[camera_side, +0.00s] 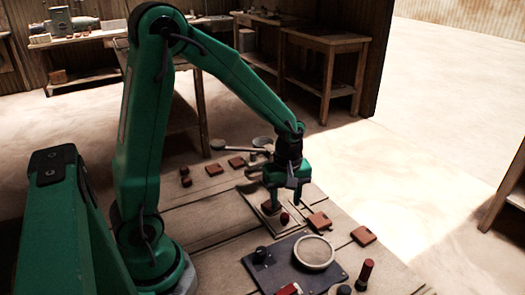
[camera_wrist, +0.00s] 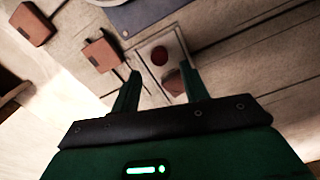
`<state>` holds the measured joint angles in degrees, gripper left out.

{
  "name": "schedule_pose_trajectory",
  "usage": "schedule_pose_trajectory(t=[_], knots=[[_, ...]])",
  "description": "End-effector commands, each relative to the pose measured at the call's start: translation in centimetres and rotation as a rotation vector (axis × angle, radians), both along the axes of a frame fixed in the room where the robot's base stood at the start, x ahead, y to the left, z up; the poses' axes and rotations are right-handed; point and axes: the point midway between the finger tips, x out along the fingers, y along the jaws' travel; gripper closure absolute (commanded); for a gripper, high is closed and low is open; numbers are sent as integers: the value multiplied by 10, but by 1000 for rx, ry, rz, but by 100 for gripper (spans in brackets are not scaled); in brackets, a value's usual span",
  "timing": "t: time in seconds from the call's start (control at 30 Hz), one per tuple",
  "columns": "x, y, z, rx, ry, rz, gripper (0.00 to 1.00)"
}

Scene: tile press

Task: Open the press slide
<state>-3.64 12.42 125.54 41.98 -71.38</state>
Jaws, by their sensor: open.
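A pale flat slide-like plate in a frame (camera_side: 291,228) lies on the wooden table below my gripper. It also shows in the wrist view (camera_wrist: 173,44). I take it to be the press slide. A round dark red knob (camera_side: 284,218) sits on it, and in the wrist view the knob (camera_wrist: 159,56) is just beyond the fingertips, between their lines. A brown piece (camera_wrist: 174,82) lies nearer, partly hidden by the right finger. My gripper (camera_side: 285,203) points down, open. In the wrist view its fingers (camera_wrist: 162,71) are apart with no object clearly held.
Brown tiles (camera_side: 318,221) and (camera_side: 363,236) lie right of the plate, with several smaller blocks to the left. A dark blue board (camera_side: 275,270) with a round pale dish (camera_side: 314,252) is in front. A red-topped handle (camera_side: 365,272) stands at its right.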

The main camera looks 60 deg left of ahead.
Motion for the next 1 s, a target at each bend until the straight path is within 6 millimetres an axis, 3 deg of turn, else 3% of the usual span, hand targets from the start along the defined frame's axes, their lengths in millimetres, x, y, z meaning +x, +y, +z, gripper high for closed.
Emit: schedule_pose_trajectory(t=[0.23,0.77,1.0], knots=[[1,0,26,0,-3,0,55],[-1,0,32,0,-4,-8,55],[-8,-3,50,5,-46,-111,55]])
